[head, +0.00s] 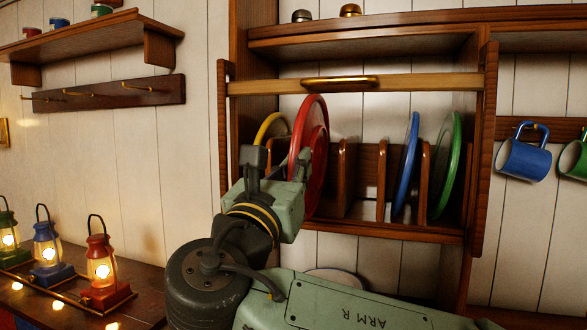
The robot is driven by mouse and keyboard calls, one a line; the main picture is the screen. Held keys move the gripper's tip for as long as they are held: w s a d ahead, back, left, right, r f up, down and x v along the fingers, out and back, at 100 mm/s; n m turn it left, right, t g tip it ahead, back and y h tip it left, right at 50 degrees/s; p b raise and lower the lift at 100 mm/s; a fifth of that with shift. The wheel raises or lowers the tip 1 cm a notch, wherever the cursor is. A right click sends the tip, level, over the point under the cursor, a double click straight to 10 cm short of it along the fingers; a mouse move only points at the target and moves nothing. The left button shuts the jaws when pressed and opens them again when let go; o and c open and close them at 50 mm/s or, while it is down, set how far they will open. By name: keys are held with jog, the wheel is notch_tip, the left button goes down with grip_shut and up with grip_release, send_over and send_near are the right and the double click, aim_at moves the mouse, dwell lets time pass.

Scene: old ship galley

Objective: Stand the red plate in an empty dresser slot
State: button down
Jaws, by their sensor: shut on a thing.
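The red plate (319,141) is upright at the dresser rack (376,232), on the left side, seen nearly edge-on. My gripper (283,167) is shut on the red plate at its near left edge; the fingertips are partly hidden by the gripper body. A yellow plate (271,127) stands just left of and behind the red one. A blue plate (406,165) and a green plate (446,166) stand in slots at the right. Between red and blue, slots between wooden dividers (347,178) look empty. I cannot tell whether the red plate's lower edge rests in a slot.
A wooden rail with a brass handle (340,83) crosses the dresser front above the plates. Blue (524,158) and green (575,158) mugs hang at the right. Several lit lanterns (102,268) stand at the lower left. A pale round thing (333,275) is partly hidden under the rack.

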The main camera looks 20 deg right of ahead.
jog(key=shift+w+d+f+b, duration=0.15)
jog(key=shift+w+d, duration=0.45)
jog(key=shift+w, duration=0.3)
jog(key=shift+w+d+r+b, duration=0.1)
jog(key=shift+w+d, duration=0.55)
jog(key=shift+w, duration=0.25)
jog(key=shift+w+d+f+b, duration=0.15)
jog(key=shift+w+d, duration=0.45)
jog(key=shift+w, duration=0.3)
jog(key=shift+w+d+r, duration=0.1)
jog(key=shift+w+d, duration=0.7)
jog(key=shift+w, duration=0.35)
jog(key=shift+w+d, duration=0.75)
jog(key=shift+w, duration=0.3)
jog(key=shift+w+d, duration=0.7)
jog(key=shift+w, duration=0.35)
jog(key=shift+w+f+b, duration=0.1)
jog(key=shift+f+b, duration=0.2)
jog(key=shift+f, duration=0.35)
jog(key=shift+d, duration=0.1)
